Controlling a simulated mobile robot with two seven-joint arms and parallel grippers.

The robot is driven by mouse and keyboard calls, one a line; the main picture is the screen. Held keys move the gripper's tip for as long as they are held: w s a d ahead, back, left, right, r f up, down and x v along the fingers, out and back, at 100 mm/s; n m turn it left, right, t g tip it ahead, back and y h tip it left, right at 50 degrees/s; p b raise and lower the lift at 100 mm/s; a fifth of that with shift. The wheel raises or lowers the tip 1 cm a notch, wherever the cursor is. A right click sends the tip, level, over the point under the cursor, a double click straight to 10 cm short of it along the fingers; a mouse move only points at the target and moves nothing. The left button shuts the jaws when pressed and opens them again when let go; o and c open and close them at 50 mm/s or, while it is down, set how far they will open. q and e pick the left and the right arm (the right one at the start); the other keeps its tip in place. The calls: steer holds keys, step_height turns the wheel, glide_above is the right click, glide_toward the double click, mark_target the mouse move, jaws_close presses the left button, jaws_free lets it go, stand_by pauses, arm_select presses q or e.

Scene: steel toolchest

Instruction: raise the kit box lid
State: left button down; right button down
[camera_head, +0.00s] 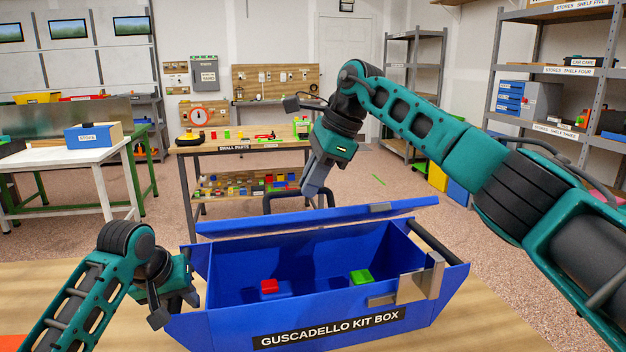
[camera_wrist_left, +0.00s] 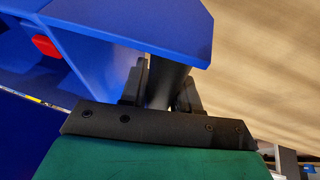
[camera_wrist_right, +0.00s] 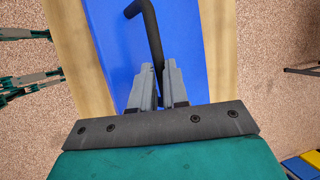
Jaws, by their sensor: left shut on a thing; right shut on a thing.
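The blue kit box (camera_head: 225,285) stands on the wooden table, with its label facing me. Its blue lid (camera_head: 385,209) is up off the front rim, seen nearly edge-on over the back of the box. The inside is visible, with a red block (camera_head: 269,286) and a green block (camera_head: 361,276). My right gripper (camera_head: 312,188) is shut on the lid's dark bar handle (camera_wrist_right: 152,30), above the lid. My left gripper (camera_head: 172,305) is shut on a dark bar handle (camera_wrist_left: 167,84) at the box's left end.
A metal bracket (camera_head: 420,284) sits at the box's front right, and another dark bar (camera_head: 432,242) runs along its right end. Behind are a small-parts workbench (camera_head: 240,148), a white table (camera_head: 60,160) and shelving at right. The table's bare wood shows left of the box.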

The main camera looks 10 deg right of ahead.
steer(key=shift+w+d+f, duration=0.1)
steer(key=shift+d+f, duration=0.1)
steer(key=shift+f, duration=0.25)
steer(key=c, duration=1.3)
jaws_free()
steer(key=shift+w+a, duration=0.1)
steer(key=shift+o, duration=0.9)
steer(key=shift+r, duration=0.1)
steer(key=shift+r, duration=0.1)
steer(key=v, duration=1.2)
